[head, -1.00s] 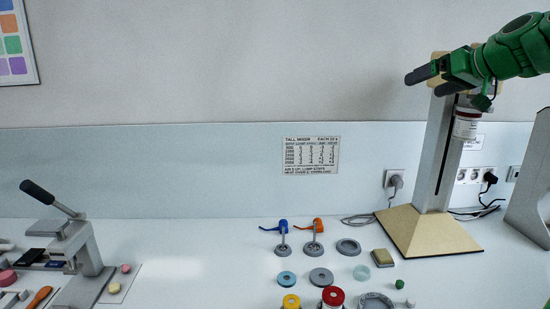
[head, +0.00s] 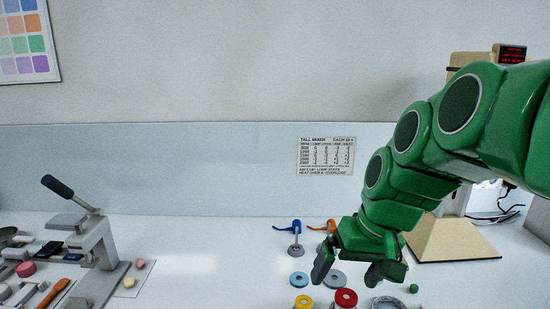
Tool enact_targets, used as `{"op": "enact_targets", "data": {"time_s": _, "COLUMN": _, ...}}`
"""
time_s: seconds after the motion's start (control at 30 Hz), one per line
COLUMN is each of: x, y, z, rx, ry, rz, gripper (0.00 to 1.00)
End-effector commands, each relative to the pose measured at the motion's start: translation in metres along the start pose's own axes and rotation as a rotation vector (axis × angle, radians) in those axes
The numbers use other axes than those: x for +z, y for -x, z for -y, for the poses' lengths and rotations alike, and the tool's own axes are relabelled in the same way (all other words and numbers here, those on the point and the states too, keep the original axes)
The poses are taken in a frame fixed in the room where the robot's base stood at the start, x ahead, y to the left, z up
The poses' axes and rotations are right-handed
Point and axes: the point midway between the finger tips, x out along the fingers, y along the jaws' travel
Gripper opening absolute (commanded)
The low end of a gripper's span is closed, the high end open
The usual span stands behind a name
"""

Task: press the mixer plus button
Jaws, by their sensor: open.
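The tall mixer (head: 455,238) stands at the right on a tan sloped base. Its column is mostly hidden behind my green arm. Its head (head: 475,64) shows above the arm, with a small red-lit display (head: 512,52) at its top right. I cannot make out the plus button. My gripper (head: 347,275) is open and empty, pointing down over the bench among the small parts, well left of and below the mixer head.
A red-topped jar (head: 346,298), a yellow-topped jar (head: 303,301) and a grey ring (head: 388,303) are near the gripper. A lever press (head: 95,245) is at left. The bench between is clear.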

Motion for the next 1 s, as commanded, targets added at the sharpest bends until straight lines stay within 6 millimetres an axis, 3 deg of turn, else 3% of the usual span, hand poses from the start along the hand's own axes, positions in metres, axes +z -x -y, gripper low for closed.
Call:
{"op": "enact_targets", "data": {"time_s": 0.1, "x": 0.053, "y": -0.026, "z": -0.001, "rx": 0.058, "ry": -0.025, "rz": 0.092, "gripper": 1.0}}
{"op": "enact_targets", "data": {"time_s": 0.3, "x": 0.133, "y": -0.06, "z": -0.014, "rx": 0.16, "ry": -0.078, "rz": 0.223, "gripper": 1.0}}
{"op": "enact_targets", "data": {"time_s": 0.5, "x": 0.183, "y": -0.076, "z": -0.027, "rx": 0.228, "ry": -0.117, "rz": 0.299, "gripper": 1.0}}
{"op": "enact_targets", "data": {"time_s": 0.63, "x": 0.193, "y": -0.079, "z": -0.03, "rx": 0.243, "ry": -0.126, "rz": 0.313, "gripper": 1.0}}
{"op": "enact_targets", "data": {"time_s": 0.87, "x": 0.194, "y": -0.079, "z": -0.03, "rx": 0.244, "ry": -0.127, "rz": 0.314, "gripper": 1.0}}
{"op": "enact_targets", "data": {"time_s": 1.0, "x": 0.194, "y": -0.079, "z": -0.03, "rx": 0.244, "ry": -0.127, "rz": 0.314, "gripper": 0.79}}
